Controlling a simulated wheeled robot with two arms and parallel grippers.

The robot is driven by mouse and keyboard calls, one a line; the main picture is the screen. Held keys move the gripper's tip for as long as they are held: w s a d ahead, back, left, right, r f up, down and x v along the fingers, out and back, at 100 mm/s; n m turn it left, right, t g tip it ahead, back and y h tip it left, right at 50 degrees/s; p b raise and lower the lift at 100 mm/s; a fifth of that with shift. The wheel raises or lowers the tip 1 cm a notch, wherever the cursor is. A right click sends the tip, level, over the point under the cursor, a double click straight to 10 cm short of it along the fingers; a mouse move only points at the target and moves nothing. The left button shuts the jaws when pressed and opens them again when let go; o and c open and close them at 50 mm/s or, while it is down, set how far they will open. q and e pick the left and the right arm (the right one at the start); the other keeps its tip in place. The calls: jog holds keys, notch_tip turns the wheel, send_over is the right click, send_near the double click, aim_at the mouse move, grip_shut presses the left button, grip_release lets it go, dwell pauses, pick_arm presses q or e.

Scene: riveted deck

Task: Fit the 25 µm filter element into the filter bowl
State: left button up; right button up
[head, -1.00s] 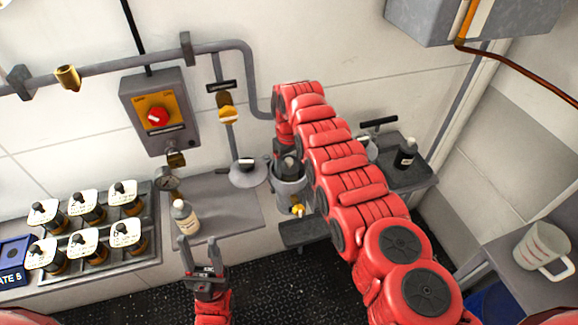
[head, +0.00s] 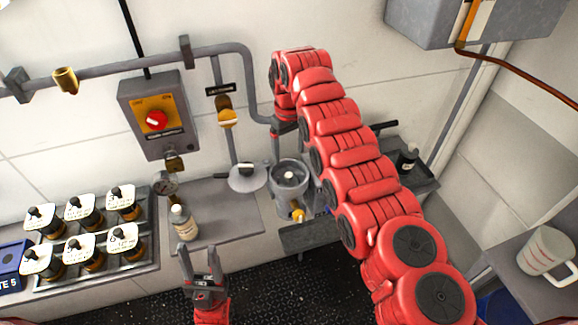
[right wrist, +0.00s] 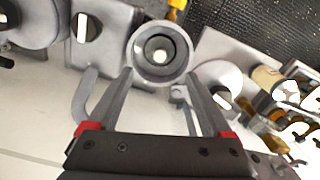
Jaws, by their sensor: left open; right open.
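The grey filter bowl (head: 289,174) stands open against the wall pipework, with a yellow valve at its foot. Inside it is a pale round piece (right wrist: 161,54); I cannot tell whether this is the 25 µm filter element. The bowl also shows in the right wrist view (right wrist: 139,68). Several filter elements (head: 85,213) with black knobs and white tags stand in a rack at left; the tags are unreadable. My left gripper (head: 199,250) is open and empty, in front of the shelf.
A grey lid (head: 247,178) with a black handle lies left of the bowl. A red-knobbed switch box (head: 158,115) is on the wall. A white jug (head: 545,250) stands at right.

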jog(key=shift+r+p, duration=0.35)
jog(key=shift+r, duration=1.95)
